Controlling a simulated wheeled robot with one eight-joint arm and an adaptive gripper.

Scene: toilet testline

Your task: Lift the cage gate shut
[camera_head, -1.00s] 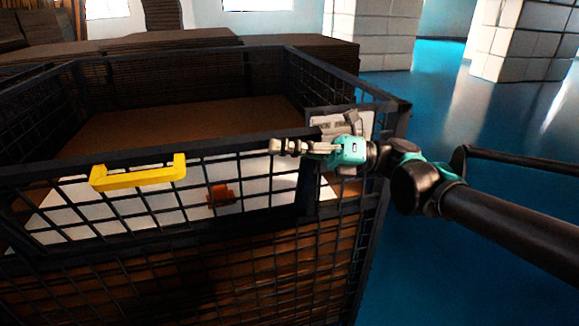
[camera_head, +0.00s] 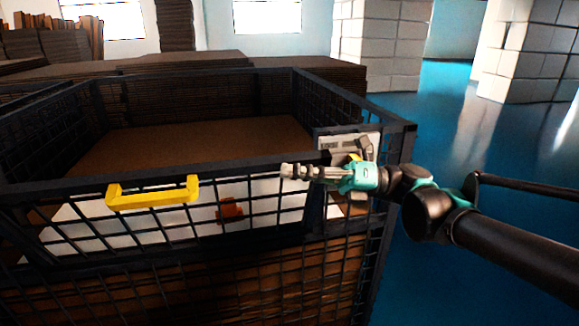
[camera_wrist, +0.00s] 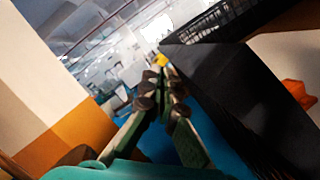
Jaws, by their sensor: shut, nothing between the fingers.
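The cage gate (camera_head: 262,193) is the mesh panel with a dark top bar at the front of the dark wire cage. It looks roughly upright; whether it meets the frame fully is unclear. A yellow handle (camera_head: 152,193) sits on its left part. My gripper (camera_head: 287,171) is shut and empty, at the gate's top right, pointing left along the top bar. The handle is well to its left. In the wrist view, my gripper's fingers (camera_wrist: 162,78) are together beside the dark bar (camera_wrist: 215,75), with the yellow handle (camera_wrist: 162,60) beyond. Contact with the bar cannot be told.
A pale label board (camera_head: 335,140) is on the cage's right front corner, partly behind my gripper. A brown panel (camera_head: 210,145) shows inside the cage, and an orange-red piece (camera_head: 230,210) behind the gate mesh. Blue floor (camera_head: 480,150) is open to the right, with white block pillars (camera_head: 378,50) behind.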

